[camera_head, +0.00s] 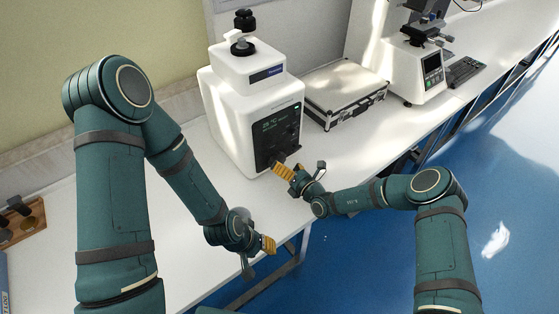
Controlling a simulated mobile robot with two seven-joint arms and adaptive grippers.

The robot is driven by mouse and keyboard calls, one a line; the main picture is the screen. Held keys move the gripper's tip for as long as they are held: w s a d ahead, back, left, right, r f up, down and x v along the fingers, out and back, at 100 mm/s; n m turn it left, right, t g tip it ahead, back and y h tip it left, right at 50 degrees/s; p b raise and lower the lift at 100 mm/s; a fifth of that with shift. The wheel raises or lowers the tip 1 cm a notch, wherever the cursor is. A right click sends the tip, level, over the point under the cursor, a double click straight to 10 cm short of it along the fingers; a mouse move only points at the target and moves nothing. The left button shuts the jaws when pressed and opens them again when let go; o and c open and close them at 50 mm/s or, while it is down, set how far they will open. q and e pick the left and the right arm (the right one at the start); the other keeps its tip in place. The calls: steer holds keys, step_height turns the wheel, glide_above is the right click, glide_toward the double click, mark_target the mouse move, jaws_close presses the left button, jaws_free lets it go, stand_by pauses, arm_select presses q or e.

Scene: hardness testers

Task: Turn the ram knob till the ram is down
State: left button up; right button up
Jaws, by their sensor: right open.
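A white tester (225,125) stands on the bench, with a dark front panel (280,126) that has a small lit display. A black stacked knob (244,20) stands on its top. Small dark controls show low on the panel, partly behind my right gripper. I cannot tell for sure which part is the ram knob, nor the ram's height. My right gripper (283,171), with yellow fingertips, is open at the lower front of the panel; whether it touches is unclear. My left gripper (268,245) is low near the bench's front edge, apart from the tester; its finger gap is not clear.
A silver-edged case (345,92) lies right of the tester. Another white tester (414,70) with a screen and a black keyboard (466,72) stand farther right. A wooden tray (22,222) with dark items is at the far left.

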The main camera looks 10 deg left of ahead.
mark_target(279, 161)
steer(key=shift+x, duration=1.75)
steer(key=c, duration=1.1)
steer(key=shift+c, duration=0.2)
steer(key=n+p, duration=0.1)
steer(key=n, duration=0.2)
steer(key=shift+s, duration=0.1)
steer(key=shift+s+a+n+p, duration=0.15)
steer(key=shift+n+p, duration=0.65)
steer(key=shift+n, duration=1.1)
